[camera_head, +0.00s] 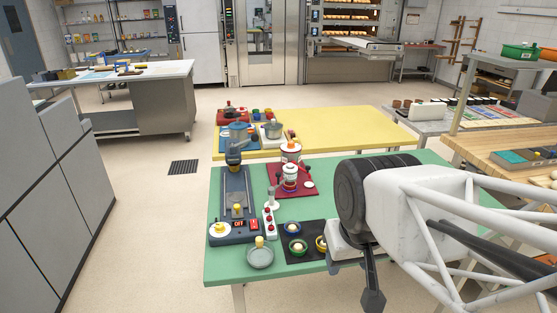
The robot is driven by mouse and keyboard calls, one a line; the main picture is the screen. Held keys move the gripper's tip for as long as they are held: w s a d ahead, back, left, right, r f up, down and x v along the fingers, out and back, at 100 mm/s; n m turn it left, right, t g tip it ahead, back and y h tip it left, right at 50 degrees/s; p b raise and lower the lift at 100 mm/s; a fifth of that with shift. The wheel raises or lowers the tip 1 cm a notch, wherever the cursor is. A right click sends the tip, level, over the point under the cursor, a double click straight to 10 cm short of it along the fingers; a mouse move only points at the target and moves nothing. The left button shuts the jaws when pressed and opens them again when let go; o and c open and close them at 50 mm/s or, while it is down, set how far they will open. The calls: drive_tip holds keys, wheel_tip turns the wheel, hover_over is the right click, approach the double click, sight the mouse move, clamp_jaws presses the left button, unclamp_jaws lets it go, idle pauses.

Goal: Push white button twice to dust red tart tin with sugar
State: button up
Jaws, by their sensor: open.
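My gripper (353,282) is open and empty, at the front right of the green table, right of the black mat (290,256). A dark blue-grey machine (235,188) stands on the table's left side. A round white part (218,230) with a yellow top sits at its front left, beside a display reading OFF and a red switch. A small white disc (309,185) lies on the red mat (279,189), beside a red-and-white canister (290,170). I cannot tell which white part is the button. Small ringed tins, blue, green and yellow, lie on the black mat; I cannot make out a red one.
A white strip with red buttons (268,222) stands right of the machine. A grey dish (259,257) with a yellow-topped piece is at the front edge. A yellow table (345,122) with pots stands behind. Bare green tabletop (330,205) lies right of the red mat.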

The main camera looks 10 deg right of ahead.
clamp_jaws()
idle(1.6)
